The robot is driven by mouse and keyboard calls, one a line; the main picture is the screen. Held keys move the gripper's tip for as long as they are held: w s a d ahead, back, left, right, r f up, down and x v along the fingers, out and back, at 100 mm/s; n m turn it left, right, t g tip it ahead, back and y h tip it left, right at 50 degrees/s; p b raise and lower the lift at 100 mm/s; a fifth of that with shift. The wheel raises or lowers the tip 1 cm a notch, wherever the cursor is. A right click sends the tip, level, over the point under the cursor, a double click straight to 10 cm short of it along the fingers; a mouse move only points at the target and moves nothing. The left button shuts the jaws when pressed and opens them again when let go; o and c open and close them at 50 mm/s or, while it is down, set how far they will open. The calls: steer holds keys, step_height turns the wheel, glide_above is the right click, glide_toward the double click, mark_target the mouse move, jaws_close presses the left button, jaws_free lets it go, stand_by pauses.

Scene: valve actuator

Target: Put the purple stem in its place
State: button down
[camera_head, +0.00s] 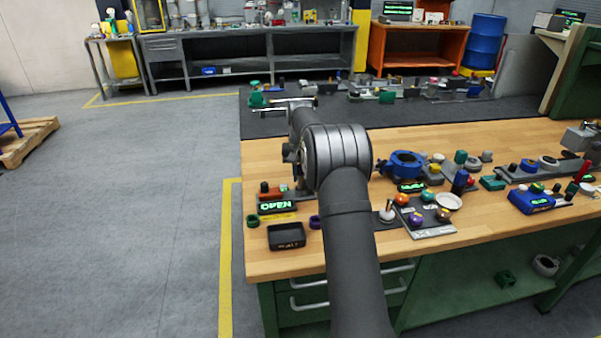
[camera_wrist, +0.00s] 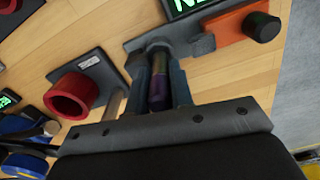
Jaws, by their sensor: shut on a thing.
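In the wrist view, my gripper (camera_wrist: 159,85) is shut on the purple stem (camera_wrist: 157,96), a dark cylinder with a purple band held upright between the two blue-grey fingers. Its far end lies close to a grey plate (camera_wrist: 205,35) that carries a dark round part near the fingertips. I cannot tell whether the stem touches or enters that part.
A red ring (camera_wrist: 72,95) on a grey block stands left of the fingers. An orange block (camera_wrist: 232,27) with a black knob and a lit display (camera_wrist: 188,6) are beyond. In the head view, a black tray (camera_head: 286,236) and purple ring (camera_head: 315,222) lie near the bench's front edge.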

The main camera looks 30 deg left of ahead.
steer(key=shift+f, duration=0.55)
steer(key=c, duration=1.2)
jaws_free()
step_height(320, 180, up, 18)
steer(key=shift+f, duration=0.25)
steer(key=shift+f, duration=0.15)
step_height(320, 180, down, 17)
steer(key=shift+f, duration=0.15)
steer(key=shift+r, duration=0.2)
